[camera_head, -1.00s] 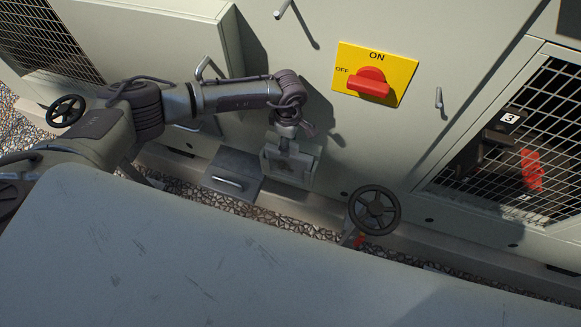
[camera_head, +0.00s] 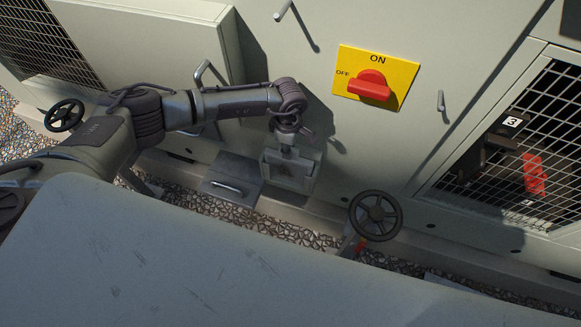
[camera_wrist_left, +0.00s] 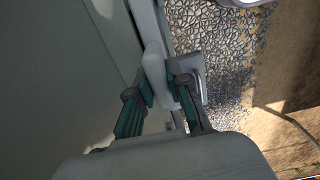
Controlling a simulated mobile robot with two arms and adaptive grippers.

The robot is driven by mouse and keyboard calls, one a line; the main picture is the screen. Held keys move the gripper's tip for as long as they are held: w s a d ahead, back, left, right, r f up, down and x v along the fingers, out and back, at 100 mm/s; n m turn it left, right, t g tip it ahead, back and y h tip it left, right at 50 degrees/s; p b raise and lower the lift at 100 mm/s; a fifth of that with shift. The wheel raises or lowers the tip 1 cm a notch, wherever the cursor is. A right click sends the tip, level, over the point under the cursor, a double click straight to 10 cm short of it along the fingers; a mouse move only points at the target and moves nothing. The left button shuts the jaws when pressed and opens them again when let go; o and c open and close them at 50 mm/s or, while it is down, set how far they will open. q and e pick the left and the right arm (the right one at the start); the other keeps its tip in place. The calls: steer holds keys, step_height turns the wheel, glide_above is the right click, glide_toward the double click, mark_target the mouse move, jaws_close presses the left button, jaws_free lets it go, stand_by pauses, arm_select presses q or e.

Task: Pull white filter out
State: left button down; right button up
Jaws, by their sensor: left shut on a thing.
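My left gripper (camera_head: 287,148) reaches down to a small square box-like recess (camera_head: 298,182) low on the chiller's front. In the left wrist view my left gripper (camera_wrist_left: 160,88) is shut on a pale white piece (camera_wrist_left: 154,64), which looks like part of the white filter. In the head view the gripper hides most of that piece, and I cannot tell how far it sits inside the recess. My right gripper is not in view.
A grey cover plate with a handle (camera_head: 240,172) stands open left of the recess. A black handwheel (camera_head: 375,215) is to the right. A red switch (camera_head: 369,86) is above. A pale flat surface (camera_head: 170,265) fills the foreground, with gravel (camera_head: 285,231) beyond it.

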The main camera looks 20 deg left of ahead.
arm_select(q)
steer(key=shift+r+p, duration=0.35)
steer(key=shift+r, duration=0.35)
steer(key=shift+r+p, duration=1.7)
steer(key=shift+r, duration=0.9)
step_height(320, 180, up, 7)
steer(key=p, duration=0.4)
steer(key=c, duration=1.8)
jaws_free()
steer(key=shift+c, duration=0.2)
